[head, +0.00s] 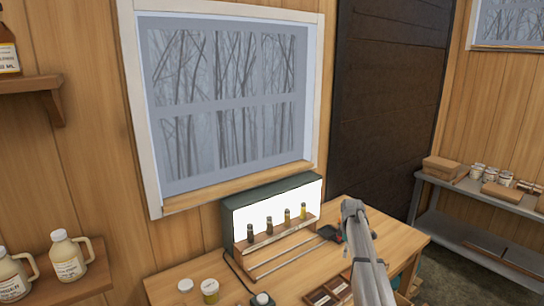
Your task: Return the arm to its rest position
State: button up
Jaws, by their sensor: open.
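My grey arm (370,262) rises from the bottom edge, right of centre, with its upper end in front of the table and the dark wall panel. My gripper cannot be made out in the head view. The arm hides part of the wooden table (408,240) and some of what lies on it. I see nothing held.
A lit box (272,205) with several small bottles on its ledge stands on the table under the window. Syrup jugs (68,256) sit on a left shelf. A grey shelf unit (480,194) stands at right.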

jog(key=s+a+f+m+b, duration=0.1)
jog(key=s+a+m, duration=0.1)
jog(key=s, duration=0.4)
jog(key=s+a+f+m+b, duration=0.2)
jog(key=s+a, duration=0.1)
jog(key=s, duration=0.3)
jog(key=s+a+f+m+b, duration=0.1)
jog(key=s+a+m, duration=0.1)
jog(key=s, duration=0.4)
jog(key=shift+a+f+m, duration=0.2)
jog(key=shift+f+m, duration=0.1)
jog(key=s+a+f+m+b, duration=0.2)
jog(key=s+m, duration=0.1)
jog(key=s, duration=0.5)
jog(key=s+a+f+m+b, duration=0.1)
jog(key=s+a+m+b, duration=0.1)
jog(key=s, duration=0.6)
jog(key=shift+s+a+f+m, duration=0.4)
jog(key=shift+a+m, duration=0.05)
jog(key=shift+m, duration=0.55)
jog(key=shift+c, duration=0.3)
